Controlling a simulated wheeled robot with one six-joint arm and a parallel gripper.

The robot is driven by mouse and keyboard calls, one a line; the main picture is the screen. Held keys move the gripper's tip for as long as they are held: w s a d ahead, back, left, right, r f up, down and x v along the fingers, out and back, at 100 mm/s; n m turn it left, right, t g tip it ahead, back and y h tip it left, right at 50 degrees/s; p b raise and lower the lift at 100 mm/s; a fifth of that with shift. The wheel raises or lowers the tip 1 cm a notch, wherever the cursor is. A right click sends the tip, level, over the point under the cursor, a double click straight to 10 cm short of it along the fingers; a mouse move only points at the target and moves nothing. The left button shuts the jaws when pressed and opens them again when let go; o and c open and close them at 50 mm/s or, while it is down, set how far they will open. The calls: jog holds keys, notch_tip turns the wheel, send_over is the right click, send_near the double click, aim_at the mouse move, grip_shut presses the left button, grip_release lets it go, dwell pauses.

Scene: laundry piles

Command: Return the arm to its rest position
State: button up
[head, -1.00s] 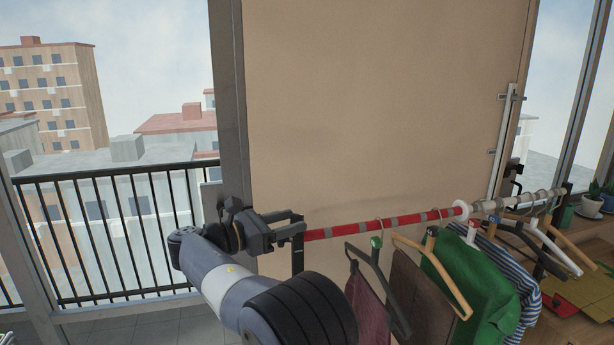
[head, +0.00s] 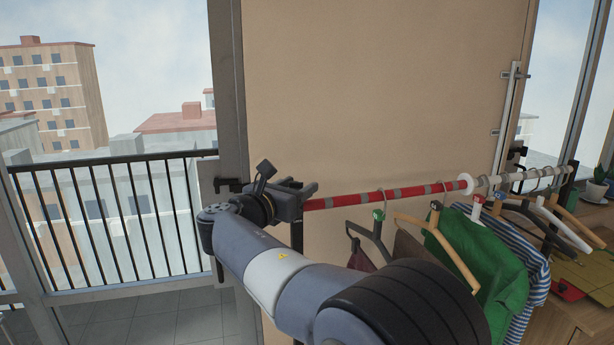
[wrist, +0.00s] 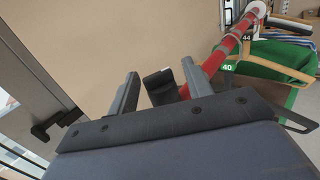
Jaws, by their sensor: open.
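My gripper (head: 306,191) is in the middle of the head view, at the left end of a striped clothes rail. In the wrist view its two fingers (wrist: 162,82) stand wide apart, with no garment or hanger between them. The dark end bracket (wrist: 158,84) of the rail shows in the gap beyond them; I cannot tell whether they touch it. My arm reaches up to it from the lower right and hides part of the hanging clothes.
The red and grey rail (head: 385,196) runs right, carrying hangers, a green garment (head: 490,262) and a striped one (head: 533,265). A beige wall panel (head: 375,95) stands behind. A black balcony railing (head: 115,162) is left. A wooden counter (head: 590,265) with plants is right.

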jog(key=shift+d+f+n+t+y+b, duration=0.15)
jog(key=shift+n+t+y+b, duration=0.85)
jog(key=shift+n+y+b, duration=0.65)
jog(key=shift+n+t+y+b, duration=0.5)
jog(key=shift+n+y+b, duration=0.65)
jog(key=shift+y, duration=1.5)
jog(key=shift+n+g+y, duration=0.2)
jog(key=shift+n+y, duration=0.95)
jog(key=shift+y, duration=0.55)
jog(key=shift+n+g+y, duration=0.2)
jog(key=shift+n+y, duration=0.95)
jog(key=shift+y, duration=0.55)
jog(key=shift+r+n+g+y, duration=0.2)
jog(key=shift+n+g+y, duration=1)
jog(key=shift+n+y, duration=0.85)
jog(key=shift+g+y+p, duration=0.3)
jog(key=shift+y+p, duration=0.05)
jog(key=shift+y, duration=0.3)
